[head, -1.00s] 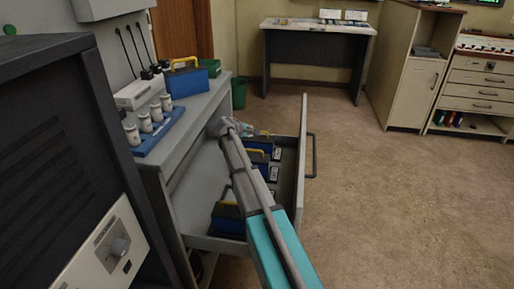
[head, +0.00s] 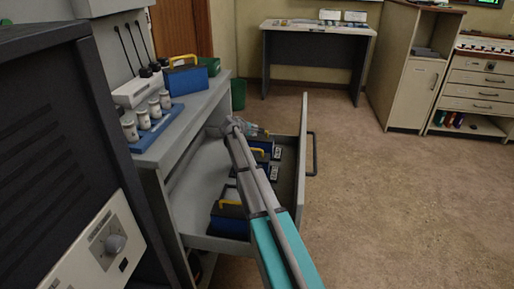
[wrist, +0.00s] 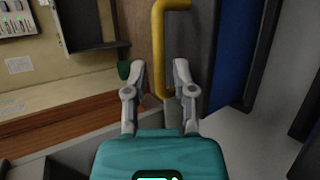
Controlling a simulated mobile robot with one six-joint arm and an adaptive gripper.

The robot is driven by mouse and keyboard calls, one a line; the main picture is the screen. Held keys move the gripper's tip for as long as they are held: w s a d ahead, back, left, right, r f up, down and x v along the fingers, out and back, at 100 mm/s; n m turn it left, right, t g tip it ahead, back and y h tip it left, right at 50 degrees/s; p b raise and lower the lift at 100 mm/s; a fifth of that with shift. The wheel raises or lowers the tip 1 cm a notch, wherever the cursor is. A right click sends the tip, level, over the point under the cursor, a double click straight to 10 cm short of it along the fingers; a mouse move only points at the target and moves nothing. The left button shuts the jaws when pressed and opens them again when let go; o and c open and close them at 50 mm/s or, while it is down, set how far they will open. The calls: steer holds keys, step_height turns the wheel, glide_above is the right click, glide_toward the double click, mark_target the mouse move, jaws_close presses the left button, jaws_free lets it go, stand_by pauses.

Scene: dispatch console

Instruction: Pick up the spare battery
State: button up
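Several blue batteries with yellow handles sit in the open grey drawer (head: 304,150). The near one (head: 229,220) shows clearly. A middle one (head: 240,172) is partly behind my arm, and a far one (head: 262,146) is beside my gripper (head: 243,127). In the wrist view my gripper (wrist: 159,70) is open, its two fingers apart. A yellow handle (wrist: 158,45) runs between and just beyond the fingertips, with a blue battery body (wrist: 236,50) to the right. I cannot tell whether the fingers touch the handle. Another blue battery (head: 186,79) with a yellow handle stands on the cabinet top.
White jars (head: 143,117) in a blue rack and a white charger-like box (head: 136,91) with antennas stand on the cabinet top. A dark console (head: 60,130) fills the left. A green bin (head: 238,94) stands behind the drawer. The floor to the right is clear.

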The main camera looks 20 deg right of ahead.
steer(key=shift+b+x, duration=0.65)
steer(key=shift+x, duration=1)
steer(key=shift+w, duration=0.1)
steer(key=shift+c, duration=0.2)
jaws_close()
